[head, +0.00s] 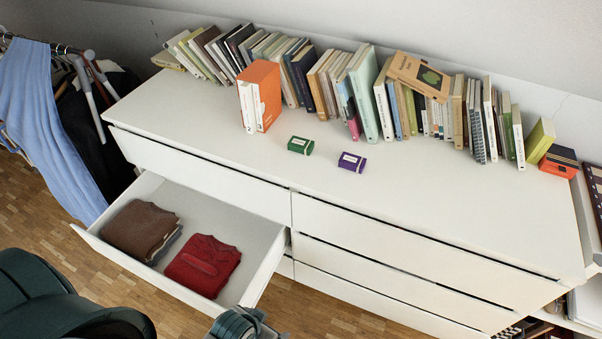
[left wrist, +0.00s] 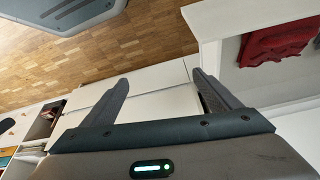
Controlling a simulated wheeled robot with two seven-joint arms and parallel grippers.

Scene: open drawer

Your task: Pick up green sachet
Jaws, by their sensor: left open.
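The green sachet (head: 300,145) is a small dark green packet with a pale label. It lies on the white dresser top (head: 420,205), left of a similar purple packet (head: 351,162). My left gripper (head: 238,325) shows only in part at the bottom edge of the head view, below the open drawer and well apart from the sachet. In the left wrist view my left gripper (left wrist: 160,82) has its two fingers spread with nothing between them. The sachet does not show in the left wrist view. My right gripper is not in view.
The open drawer (head: 262,280) holds a folded brown garment (head: 140,229) and a folded red one (head: 203,265). A row of books lines the wall. The dresser top in front of the sachet is clear. Clothes hang at the left.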

